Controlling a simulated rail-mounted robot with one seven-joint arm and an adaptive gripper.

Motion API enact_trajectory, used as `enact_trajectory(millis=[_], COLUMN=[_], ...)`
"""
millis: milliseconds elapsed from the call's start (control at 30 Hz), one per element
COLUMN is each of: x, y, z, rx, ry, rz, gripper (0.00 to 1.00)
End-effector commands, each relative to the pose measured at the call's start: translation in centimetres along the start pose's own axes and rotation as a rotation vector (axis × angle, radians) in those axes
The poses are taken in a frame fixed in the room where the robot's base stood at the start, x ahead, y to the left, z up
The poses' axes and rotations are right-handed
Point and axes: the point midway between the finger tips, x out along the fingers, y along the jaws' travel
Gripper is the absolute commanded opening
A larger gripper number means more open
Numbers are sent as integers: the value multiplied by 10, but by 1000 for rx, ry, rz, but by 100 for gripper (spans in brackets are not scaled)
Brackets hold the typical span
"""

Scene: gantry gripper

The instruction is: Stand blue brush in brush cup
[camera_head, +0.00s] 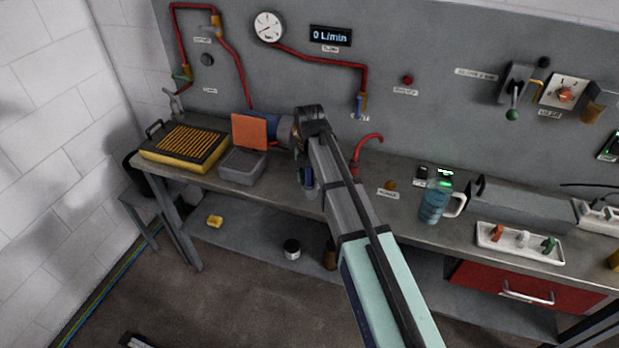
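My arm reaches from the lower right to the workbench (345,210). Its end, with my gripper (300,148), is over the bench left of centre. The fingers are small and mostly hidden by the arm, so I cannot see whether they hold anything. A small dark upright thing with blue on it (308,180) shows just below, at the bench's front edge. I cannot tell whether it is the blue brush, the brush cup or both. No other blue brush or brush cup can be made out clearly.
A grey box (242,168) with an orange panel (249,131) and a yellow-ribbed tray (184,147) stand left. A red curved spout (366,148) is right of the arm. A blue jug (434,203) and a tray with coloured valves (520,243) stand further right.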

Motion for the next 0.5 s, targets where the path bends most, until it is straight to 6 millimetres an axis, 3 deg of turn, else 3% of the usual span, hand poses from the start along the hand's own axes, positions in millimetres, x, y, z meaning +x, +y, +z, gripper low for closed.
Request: enact_trajectory(millis=[267, 500], x=[-9, -43], y=[0, 1], z=[0, 1], rx=[0, 0], ry=[-1, -3], rz=[1, 3], gripper=[50, 50])
